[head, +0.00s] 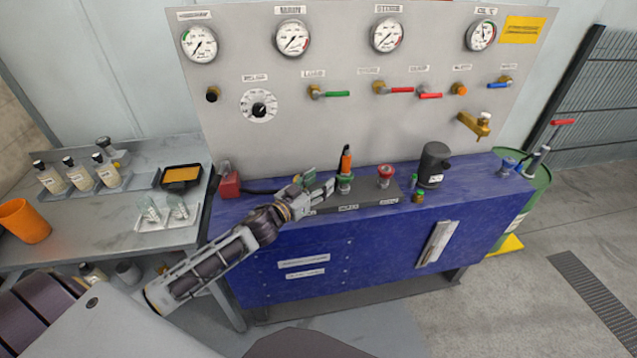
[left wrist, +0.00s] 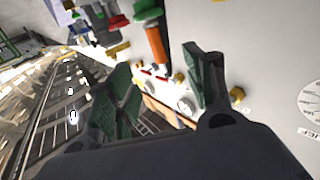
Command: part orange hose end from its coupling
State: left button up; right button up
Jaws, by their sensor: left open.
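The orange hose end (head: 346,162) stands upright in a green coupling (head: 344,184) on the dark strip along the bench top. In the left wrist view the orange hose end (left wrist: 157,46) runs down from the green coupling (left wrist: 148,13), beyond my fingers and between their directions. My left gripper (head: 331,186) is just left of the coupling in the head view. Its two dark green finger pads stand apart in the left wrist view (left wrist: 162,75), with nothing held between them. Whether a finger touches the coupling cannot be told. My right gripper is not in view.
A red-topped coupling (head: 386,172) stands to the right on the strip, then a dark cylinder (head: 433,165). A red block (head: 229,182) sits at the bench's left end. The upright panel (head: 340,80) with gauges and valve handles rises behind.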

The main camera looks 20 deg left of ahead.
pick_arm(q)
jog(key=shift+w, duration=0.1)
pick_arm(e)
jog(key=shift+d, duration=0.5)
pick_arm(q)
send_near(343, 164)
jog(key=shift+w, duration=1.15)
jog(key=shift+d+p+x, duration=0.15)
jog(key=shift+p+x, duration=0.2)
jog(key=shift+x, duration=1.15)
jog(key=shift+d+p+x, duration=0.2)
jog(key=shift+p+x, duration=0.15)
jog(key=shift+x, duration=2.45)
jog(key=shift+w+d+r, duration=0.1)
jog(key=shift+w+d, duration=0.05)
jog(key=shift+w, duration=0.1)
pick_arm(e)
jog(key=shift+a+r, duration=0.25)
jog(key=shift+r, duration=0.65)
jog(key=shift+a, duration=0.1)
